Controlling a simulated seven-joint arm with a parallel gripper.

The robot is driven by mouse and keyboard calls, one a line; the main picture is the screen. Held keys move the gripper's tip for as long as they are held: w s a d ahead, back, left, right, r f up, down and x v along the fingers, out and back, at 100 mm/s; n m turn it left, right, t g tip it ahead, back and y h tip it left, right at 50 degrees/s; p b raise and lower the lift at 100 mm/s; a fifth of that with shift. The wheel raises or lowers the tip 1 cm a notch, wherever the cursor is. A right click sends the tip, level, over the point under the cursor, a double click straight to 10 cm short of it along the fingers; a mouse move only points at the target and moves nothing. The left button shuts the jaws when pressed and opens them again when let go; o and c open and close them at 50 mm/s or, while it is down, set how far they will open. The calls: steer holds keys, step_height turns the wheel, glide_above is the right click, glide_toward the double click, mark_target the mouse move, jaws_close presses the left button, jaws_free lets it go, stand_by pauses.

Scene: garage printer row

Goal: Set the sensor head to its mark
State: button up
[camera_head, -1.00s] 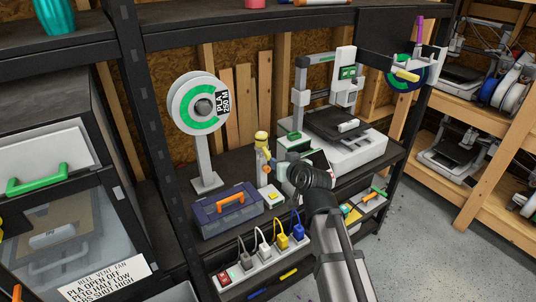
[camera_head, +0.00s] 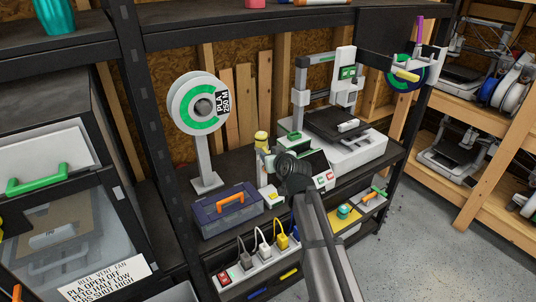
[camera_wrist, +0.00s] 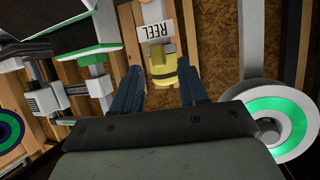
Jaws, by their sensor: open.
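My gripper (camera_wrist: 160,68) is open, with one dark blue finger on each side of the head. I cannot tell whether either finger touches it. No separate mark is clear in either view.
A filament spool (camera_head: 196,104) on a stand is to the left. A blue toolbox (camera_head: 222,212) and a power strip (camera_head: 250,268) with plugs are in front. A printer (camera_head: 345,150) and a small screen unit (camera_head: 318,165) stand to the right. A shelf post (camera_head: 150,120) is further left.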

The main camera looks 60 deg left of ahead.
steer(key=shift+x, duration=1.9)
jaws_close()
